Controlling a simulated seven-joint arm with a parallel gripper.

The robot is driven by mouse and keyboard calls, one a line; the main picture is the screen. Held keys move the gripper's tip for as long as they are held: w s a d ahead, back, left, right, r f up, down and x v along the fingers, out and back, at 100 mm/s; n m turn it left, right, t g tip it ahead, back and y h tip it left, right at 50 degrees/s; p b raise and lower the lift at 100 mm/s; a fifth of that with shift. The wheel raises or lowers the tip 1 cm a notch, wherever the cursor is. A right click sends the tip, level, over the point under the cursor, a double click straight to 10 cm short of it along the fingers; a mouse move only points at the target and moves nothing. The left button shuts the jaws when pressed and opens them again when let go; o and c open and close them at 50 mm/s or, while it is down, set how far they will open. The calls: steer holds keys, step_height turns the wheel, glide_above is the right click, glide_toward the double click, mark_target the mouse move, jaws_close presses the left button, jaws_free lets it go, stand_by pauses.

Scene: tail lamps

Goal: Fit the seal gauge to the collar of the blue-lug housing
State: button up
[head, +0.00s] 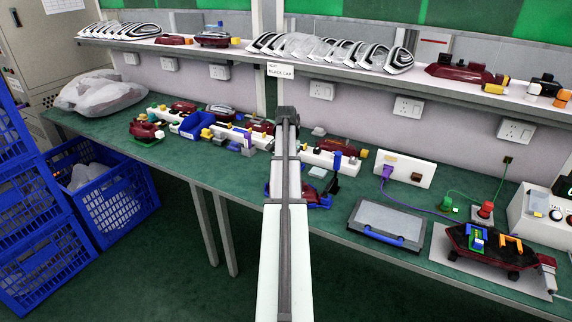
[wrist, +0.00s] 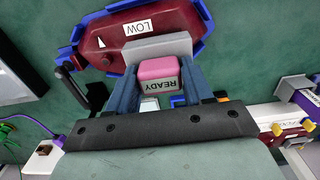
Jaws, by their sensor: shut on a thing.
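In the wrist view my gripper (wrist: 161,82) has its two dark blue fingers on either side of a pink block marked READY with a grey plate (wrist: 158,47) beyond it. I take this held piece as the seal gauge (wrist: 158,70). Just past the plate lies a dark red housing (wrist: 118,40) with blue edging and a LOW label. The plate overlaps its near side, so I cannot tell whether they touch. No collar can be made out there. In the head view my arm covers most of this spot; some of the housing (head: 318,194) shows beside it.
A black upright part (wrist: 68,80) stands beside the housing. In the head view a grey case (head: 387,222) and another dark red lamp (head: 490,248) on a pale mat lie to the right. White strips and a blue bin (head: 192,124) stand behind left. A purple cable crosses the bench.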

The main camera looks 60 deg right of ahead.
steer(key=shift+f, duration=0.65)
steer(key=shift+f, duration=0.35)
steer(key=shift+f, duration=0.35)
steer(key=o, duration=1.2)
steer(key=shift+c, duration=0.2)
steer(key=shift+r, duration=0.1)
step_height(320, 180, up, 14)
steer(key=shift+f, duration=0.2)
